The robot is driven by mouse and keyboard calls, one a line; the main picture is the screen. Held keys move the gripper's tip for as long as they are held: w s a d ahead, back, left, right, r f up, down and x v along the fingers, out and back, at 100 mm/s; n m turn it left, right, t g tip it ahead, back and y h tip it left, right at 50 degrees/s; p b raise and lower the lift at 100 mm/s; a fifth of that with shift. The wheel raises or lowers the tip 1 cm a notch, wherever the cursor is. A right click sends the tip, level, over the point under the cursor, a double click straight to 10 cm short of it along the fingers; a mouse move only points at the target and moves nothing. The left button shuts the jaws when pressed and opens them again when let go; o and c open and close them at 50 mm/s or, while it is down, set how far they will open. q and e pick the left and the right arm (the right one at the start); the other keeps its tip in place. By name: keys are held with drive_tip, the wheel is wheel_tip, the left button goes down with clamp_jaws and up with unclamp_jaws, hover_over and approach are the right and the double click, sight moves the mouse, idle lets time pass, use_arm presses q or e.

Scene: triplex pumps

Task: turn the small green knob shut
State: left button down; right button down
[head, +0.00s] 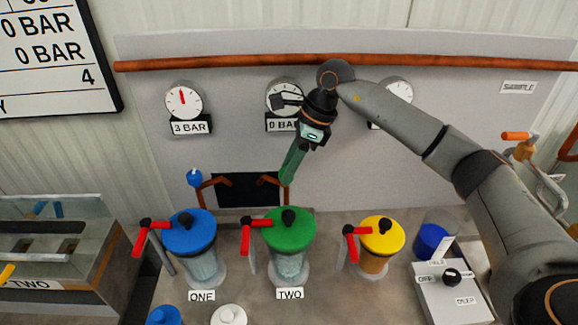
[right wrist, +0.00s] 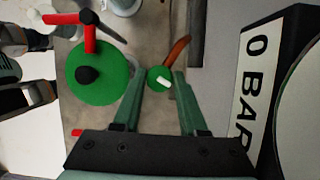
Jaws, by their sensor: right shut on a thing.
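The small green knob (right wrist: 158,80) is round with a white mark, at the end of a copper pipe in the right wrist view. It sits between the two green fingertips of my right gripper (right wrist: 155,76), which is shut on it. In the head view my right gripper (head: 288,180) reaches down to the right end of the copper pipe (head: 270,180), and its fingers largely hide the knob. My left gripper is in neither view.
A small blue knob (head: 195,178) is on the left pipe. Below stand blue (head: 190,230), green (head: 290,228) and yellow (head: 383,233) lidded pumps with red handles. Gauges line the wall, the left one (head: 184,102) over a 3 BAR label. A dial box (head: 450,295) stands at right.

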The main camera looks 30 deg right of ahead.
idle(0.4)
drive_tip(key=shift+c, duration=2.2)
unclamp_jaws()
drive_tip(key=shift+r, duration=0.1)
drive_tip(key=v, duration=1.2)
drive_tip(key=shift+r+b, duration=0.2)
drive_tip(key=shift+b, duration=0.25)
drive_tip(key=shift+d, duration=0.1)
drive_tip(key=w+a+m+g+h+p, duration=0.1)
drive_tip(key=w+a+m+h+p, duration=0.1)
drive_tip(key=a+m+h+p, duration=0.3)
drive_tip(key=shift+n+g+y, duration=0.3)
drive_tip(key=shift+n, duration=0.5)
wheel_tip(320, 180, down, 12)
drive_tip(key=shift+r+p, duration=0.1)
drive_tip(key=shift+p, duration=0.2)
